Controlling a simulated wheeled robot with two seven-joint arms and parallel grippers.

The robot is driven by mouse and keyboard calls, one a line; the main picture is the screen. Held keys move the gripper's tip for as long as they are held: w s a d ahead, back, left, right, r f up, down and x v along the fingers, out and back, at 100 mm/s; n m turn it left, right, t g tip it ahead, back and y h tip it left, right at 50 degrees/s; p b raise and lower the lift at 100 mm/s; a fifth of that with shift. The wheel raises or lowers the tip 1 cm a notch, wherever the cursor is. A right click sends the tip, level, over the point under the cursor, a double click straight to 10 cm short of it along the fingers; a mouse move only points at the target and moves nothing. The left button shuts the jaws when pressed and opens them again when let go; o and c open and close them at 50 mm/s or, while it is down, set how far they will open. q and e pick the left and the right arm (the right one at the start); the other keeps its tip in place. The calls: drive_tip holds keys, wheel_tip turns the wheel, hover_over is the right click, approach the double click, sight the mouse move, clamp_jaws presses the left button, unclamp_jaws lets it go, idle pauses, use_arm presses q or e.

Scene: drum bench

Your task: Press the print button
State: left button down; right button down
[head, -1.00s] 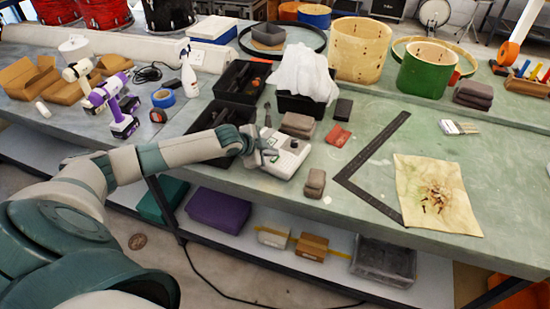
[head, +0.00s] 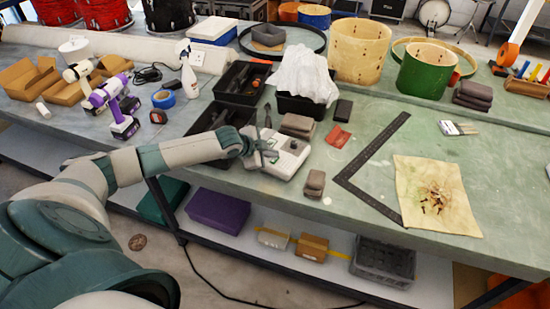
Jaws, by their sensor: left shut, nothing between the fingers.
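A small white and grey printer (head: 288,161) sits on the green bench near its front edge, with a few small dark details on its top. My left gripper (head: 268,153) is shut and empty, at the left side of the printer's top. Its fingertips overlap the printer in the picture; I cannot tell whether they touch it. The gripper hides part of the printer's left side, and I cannot make out the print button. My right gripper is not in view.
Black trays (head: 240,82) stand behind the gripper, and a bin with white cloth (head: 303,72) is behind the printer. Grey sanding blocks (head: 297,125) lie close by, another (head: 314,183) at the printer's right front. A black square (head: 372,155) lies to the right.

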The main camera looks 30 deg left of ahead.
sight(272, 161)
use_arm(q)
drive_tip(key=shift+r+p, duration=0.45)
drive_tip(key=shift+r, duration=0.2)
wheel_tip(272, 161, up, 3)
drive_tip(key=p, duration=0.2)
drive_tip(key=shift+r+p, duration=0.1)
drive_tip(key=shift+p, duration=0.3)
wheel_tip(272, 161, up, 3)
drive_tip(key=shift+f+p, duration=0.1)
drive_tip(key=shift+p, duration=0.75)
drive_tip(key=shift+f, duration=0.1)
